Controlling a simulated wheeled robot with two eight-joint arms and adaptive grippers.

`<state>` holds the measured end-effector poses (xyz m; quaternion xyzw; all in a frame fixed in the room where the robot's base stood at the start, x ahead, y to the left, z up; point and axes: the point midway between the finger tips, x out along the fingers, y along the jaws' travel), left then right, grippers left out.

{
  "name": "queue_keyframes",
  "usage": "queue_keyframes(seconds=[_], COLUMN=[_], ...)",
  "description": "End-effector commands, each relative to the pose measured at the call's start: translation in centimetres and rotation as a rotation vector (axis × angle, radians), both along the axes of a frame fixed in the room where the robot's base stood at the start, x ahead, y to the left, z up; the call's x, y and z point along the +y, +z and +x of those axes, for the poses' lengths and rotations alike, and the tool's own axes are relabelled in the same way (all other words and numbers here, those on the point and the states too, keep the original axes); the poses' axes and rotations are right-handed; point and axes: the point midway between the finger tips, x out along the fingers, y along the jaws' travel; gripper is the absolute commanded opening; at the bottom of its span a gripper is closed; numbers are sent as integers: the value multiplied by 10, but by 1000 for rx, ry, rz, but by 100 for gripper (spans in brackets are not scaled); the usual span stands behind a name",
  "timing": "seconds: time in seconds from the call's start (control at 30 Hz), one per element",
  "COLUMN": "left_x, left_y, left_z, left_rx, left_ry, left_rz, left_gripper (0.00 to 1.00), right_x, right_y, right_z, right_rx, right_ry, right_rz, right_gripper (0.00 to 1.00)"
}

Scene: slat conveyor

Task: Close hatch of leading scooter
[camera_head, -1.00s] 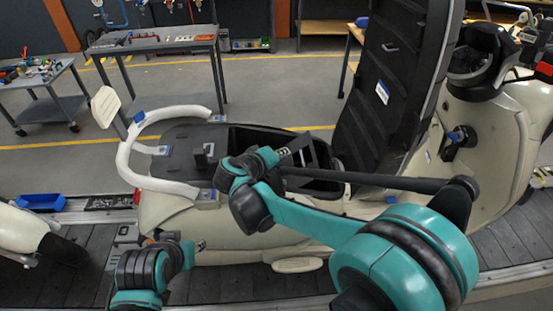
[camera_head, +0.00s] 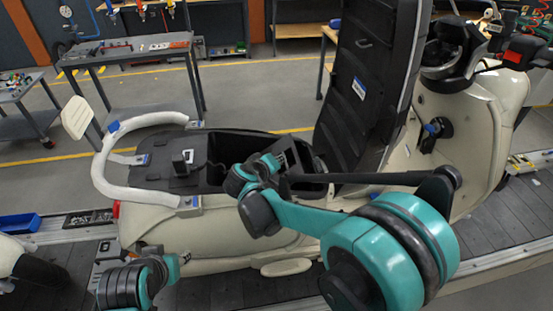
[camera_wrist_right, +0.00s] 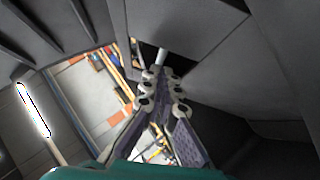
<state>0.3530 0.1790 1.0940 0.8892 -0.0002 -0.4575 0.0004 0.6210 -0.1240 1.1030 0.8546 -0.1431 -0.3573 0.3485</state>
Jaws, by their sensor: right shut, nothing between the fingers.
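The cream scooter (camera_head: 205,230) stands on the slat conveyor with its black hatch (camera_head: 375,85) raised, nearly upright, at the front end of the open storage bay (camera_head: 215,170). My right gripper (camera_head: 292,158) is shut and empty, over the bay on the near-left side of the hatch's lower part. The right wrist view shows its fingers (camera_wrist_right: 162,95) together, with dark grey panels around them. I cannot tell whether they touch the hatch. My left gripper (camera_head: 182,260) is low in front of the scooter's rear side; its fingers are too small to read.
A white grab rail (camera_head: 110,165) curves around the scooter's tail. Part of another cream scooter (camera_head: 12,250) is at the left edge. Grey workbenches (camera_head: 130,50) stand behind, across open floor. A blue tray (camera_head: 18,224) lies beside the conveyor.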

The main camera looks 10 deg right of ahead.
Motion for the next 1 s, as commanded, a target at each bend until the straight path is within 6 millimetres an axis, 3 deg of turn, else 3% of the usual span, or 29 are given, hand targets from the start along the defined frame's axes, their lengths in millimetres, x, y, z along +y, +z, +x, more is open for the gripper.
queue_keyframes(seconds=[0.1, 0.4, 0.87, 1.0], left_x=[0, 0, 0, 0], left_y=[4, 0, 0, 7], left_z=[0, 0, 0, 0], left_rx=[0, 0, 0, 0], left_ry=[0, 0, 0, 0], left_rz=[0, 0, 0, 0], left_gripper=[37, 37, 37, 37], right_x=[-16, -31, -31, -31], right_y=[-12, -39, -40, -32], right_z=[-1, -1, -1, 1], right_rx=[0, -4, -8, -8], right_ry=[-9, -6, -4, -4], right_rz=[151, 432, 469, 469], right_gripper=[0, 0, 0, 0])
